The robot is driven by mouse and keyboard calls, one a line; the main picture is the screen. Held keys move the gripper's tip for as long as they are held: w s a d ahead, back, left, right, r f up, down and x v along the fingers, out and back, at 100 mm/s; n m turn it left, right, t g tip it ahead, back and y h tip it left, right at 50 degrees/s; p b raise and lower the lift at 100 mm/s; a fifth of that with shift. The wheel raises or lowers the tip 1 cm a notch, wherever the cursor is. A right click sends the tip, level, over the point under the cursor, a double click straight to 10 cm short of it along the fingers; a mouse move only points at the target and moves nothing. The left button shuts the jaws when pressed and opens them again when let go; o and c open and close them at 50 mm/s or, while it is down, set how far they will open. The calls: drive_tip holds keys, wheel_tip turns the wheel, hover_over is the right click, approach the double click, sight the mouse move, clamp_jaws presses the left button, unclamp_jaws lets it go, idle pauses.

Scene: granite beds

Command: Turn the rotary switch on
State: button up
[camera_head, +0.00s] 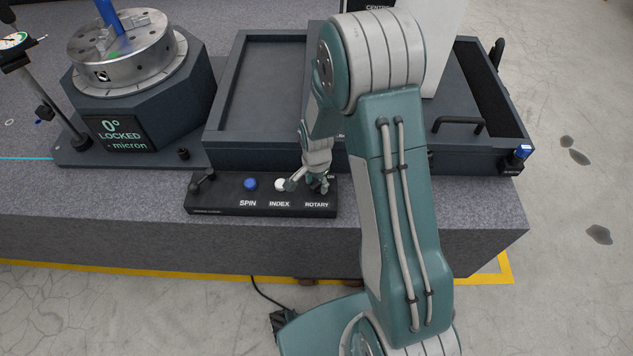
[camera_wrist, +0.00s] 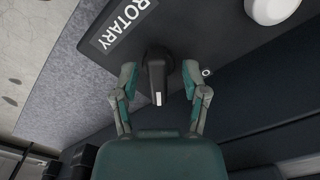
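The rotary switch is a black knob (camera_wrist: 157,70) with a white pointer line, beside the white ROTARY label (camera_wrist: 125,22) in the wrist view. In the head view the arm and gripper mostly hide it at the right end of the black control panel (camera_head: 225,209). My gripper (camera_wrist: 159,78) is open, with one finger on each side of the knob. A gap shows at the left finger; the right finger is closer, and I cannot tell if it touches. In the head view my gripper (camera_head: 308,185) is low over the panel.
A blue SPIN button (camera_head: 250,184) and a white INDEX button (camera_head: 281,185) sit left of my gripper. A small lever (camera_head: 203,182) stands at the panel's left end. A dark tray (camera_head: 232,90) stands behind, and a round chuck (camera_head: 124,50) at back left.

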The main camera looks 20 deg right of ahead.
drive_tip(key=shift+r, duration=0.1)
wheel_tip(320, 180, up, 12)
idle(0.5)
idle(0.4)
wheel_tip(320, 180, up, 8)
drive_tip(key=n+t, duration=0.1)
drive_tip(key=n, duration=0.2)
hover_over(316, 182)
drive_tip(key=s, duration=0.4)
drive_tip(key=s+r+n+t, duration=0.2)
drive_tip(key=s+r, duration=0.2)
drive_tip(key=r, duration=0.2)
drive_tip(key=s+r+n+t, duration=0.2)
drive_tip(key=s+r+n, duration=0.4)
drive_tip(key=s, duration=0.6)
drive_tip(key=shift+s+t, duration=0.3)
drive_tip(key=shift+s, duration=0.05)
drive_tip(key=shift+d+r, duration=0.1)
